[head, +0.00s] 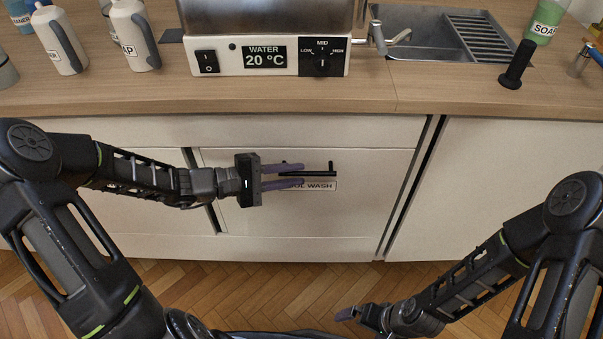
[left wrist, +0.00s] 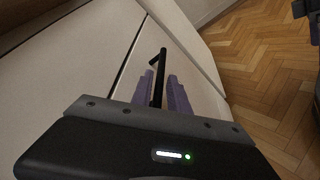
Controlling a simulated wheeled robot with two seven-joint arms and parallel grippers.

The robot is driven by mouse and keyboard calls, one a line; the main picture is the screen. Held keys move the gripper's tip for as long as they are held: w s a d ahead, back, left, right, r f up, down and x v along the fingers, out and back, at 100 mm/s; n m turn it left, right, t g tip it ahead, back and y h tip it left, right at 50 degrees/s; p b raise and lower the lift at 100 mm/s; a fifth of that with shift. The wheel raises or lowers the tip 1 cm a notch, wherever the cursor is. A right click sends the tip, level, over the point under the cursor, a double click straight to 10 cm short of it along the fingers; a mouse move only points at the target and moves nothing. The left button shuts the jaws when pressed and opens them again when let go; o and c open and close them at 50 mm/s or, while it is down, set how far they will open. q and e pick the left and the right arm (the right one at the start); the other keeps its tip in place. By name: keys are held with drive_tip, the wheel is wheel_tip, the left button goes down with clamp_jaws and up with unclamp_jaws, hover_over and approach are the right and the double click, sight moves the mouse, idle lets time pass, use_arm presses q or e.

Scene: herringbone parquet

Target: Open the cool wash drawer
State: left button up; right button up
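The cool wash drawer (head: 360,205) is a cream front panel under the counter, and it looks flush with its cabinet. Its label is partly covered by a finger, leaving "OL WASH" readable. Its black bar handle (head: 322,173) also shows in the left wrist view (left wrist: 159,75). My left gripper (head: 302,175) is at the handle, its purple fingers above and below the bar. In the left wrist view the fingers (left wrist: 161,80) stand apart with the bar between them; firm contact is not visible. My right gripper (head: 345,314) is low over the floor, its fingers mostly hidden.
A wooden counter (head: 150,95) runs above the drawer, with a water heater (head: 225,60) showing 20 °C, a sink (head: 415,50) and soap bottles (head: 135,35). A black upright handle (head: 517,65) stands at the right. The parquet floor (head: 270,290) before the drawer is clear.

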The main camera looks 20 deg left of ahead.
use_arm(q)
drive_tip(key=shift+x, duration=1.25)
clamp_jaws()
idle(0.5)
